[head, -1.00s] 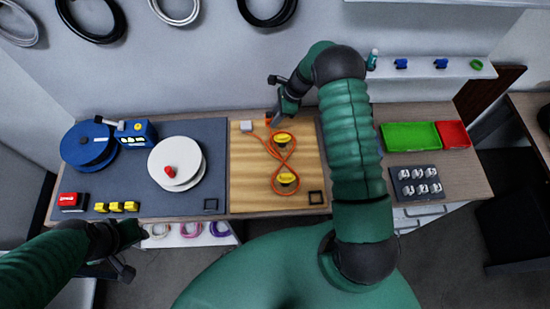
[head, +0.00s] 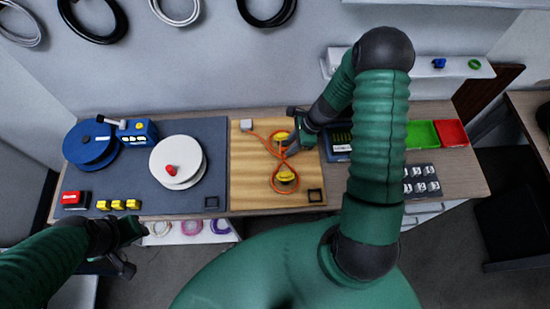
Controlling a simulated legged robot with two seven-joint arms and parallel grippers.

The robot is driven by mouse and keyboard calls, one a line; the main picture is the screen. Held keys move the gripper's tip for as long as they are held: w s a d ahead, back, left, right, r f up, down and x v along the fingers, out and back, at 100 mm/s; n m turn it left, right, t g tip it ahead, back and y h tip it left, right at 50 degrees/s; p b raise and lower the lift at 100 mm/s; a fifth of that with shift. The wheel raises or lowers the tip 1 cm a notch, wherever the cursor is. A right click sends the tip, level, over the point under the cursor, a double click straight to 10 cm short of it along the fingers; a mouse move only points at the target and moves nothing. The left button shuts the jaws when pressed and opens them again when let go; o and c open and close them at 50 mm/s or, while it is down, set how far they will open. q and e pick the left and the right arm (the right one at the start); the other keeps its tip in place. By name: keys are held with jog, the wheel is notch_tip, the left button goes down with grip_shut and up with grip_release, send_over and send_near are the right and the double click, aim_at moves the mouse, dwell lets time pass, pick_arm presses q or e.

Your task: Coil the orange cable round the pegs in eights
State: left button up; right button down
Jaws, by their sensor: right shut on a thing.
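The orange cable (head: 263,143) lies on the wooden board (head: 246,192). It runs from a small grey block (head: 246,125) at the board's upper left and loops round the yellow pegs. The near yellow peg (head: 285,176) has cable round its lower side.
Left of the board, a grey mat (head: 222,165) holds a white reel (head: 176,163), a blue reel (head: 90,146) and several yellow blocks (head: 118,204). Right of it are a green tray (head: 422,134), a red tray (head: 451,133) and a dark holder (head: 421,181). My right arm crosses the right side.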

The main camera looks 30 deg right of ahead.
dwell(0.4)
notch_tip(320, 180, up, 5)
jog(key=p, duration=0.4)
jog(key=shift+r, duration=0.1)
